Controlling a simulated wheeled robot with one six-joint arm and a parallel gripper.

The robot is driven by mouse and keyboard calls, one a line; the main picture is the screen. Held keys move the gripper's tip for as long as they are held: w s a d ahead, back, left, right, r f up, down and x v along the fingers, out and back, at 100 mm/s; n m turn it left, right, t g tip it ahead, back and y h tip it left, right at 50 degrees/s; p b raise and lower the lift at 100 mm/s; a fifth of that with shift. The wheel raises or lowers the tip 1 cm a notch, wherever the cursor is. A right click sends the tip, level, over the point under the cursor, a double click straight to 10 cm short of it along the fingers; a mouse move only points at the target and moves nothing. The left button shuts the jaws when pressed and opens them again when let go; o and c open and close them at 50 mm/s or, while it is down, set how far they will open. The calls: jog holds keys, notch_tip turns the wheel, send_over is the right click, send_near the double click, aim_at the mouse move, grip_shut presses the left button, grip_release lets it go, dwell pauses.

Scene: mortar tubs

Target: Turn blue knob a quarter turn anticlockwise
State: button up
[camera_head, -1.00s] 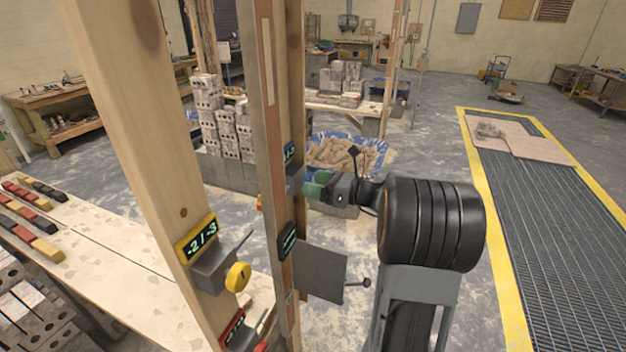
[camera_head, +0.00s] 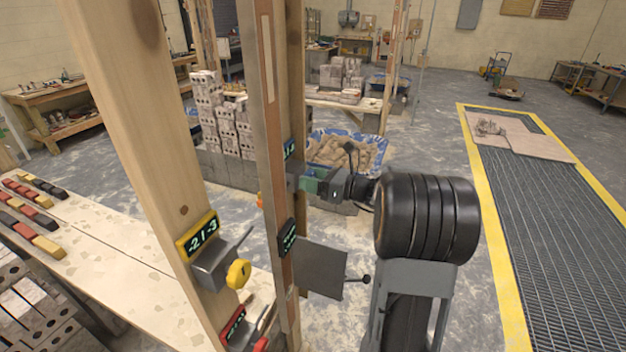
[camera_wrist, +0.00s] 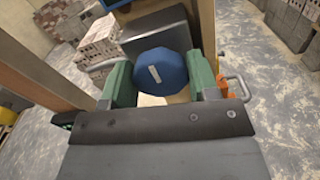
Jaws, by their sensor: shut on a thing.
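The blue knob (camera_wrist: 160,75) shows in the wrist view as a blue many-sided disc with a short white mark near its middle. The mark leans slightly from upright. My gripper (camera_wrist: 163,84) has one green finger on each side of the knob and is shut on it. In the head view my gripper (camera_head: 311,182) reaches left to the wooden post (camera_head: 270,120). The knob is hidden there. A small display (camera_head: 289,149) sits on the post just above the gripper.
A dark display (camera_head: 287,238) and grey plate (camera_head: 320,268) are below my gripper. Open floor lies right, beside a yellow-edged grating (camera_head: 540,250).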

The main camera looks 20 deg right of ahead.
jog(key=shift+f, duration=0.1)
jog(key=shift+f+n+b, duration=0.1)
jog(key=shift+n+b, duration=0.5)
jog(key=shift+b, duration=0.35)
jog(key=n+b, duration=0.2)
jog(key=b, duration=0.1)
jog(key=shift+f, duration=0.15)
jog(key=n+b, duration=0.5)
jog(key=b, duration=0.2)
jog(key=shift+n+b, duration=0.4)
jog(key=n+b, duration=0.5)
jog(key=b, duration=0.1)
jog(key=shift+b, duration=0.4)
jog(key=n+b, duration=0.3)
jog(key=shift+a, duration=0.1)
jog(key=shift+r+n+b, duration=0.25)
jog(key=shift+n+b, duration=0.2)
jog(key=shift+n, duration=0.05)
jog(key=o, duration=0.9)
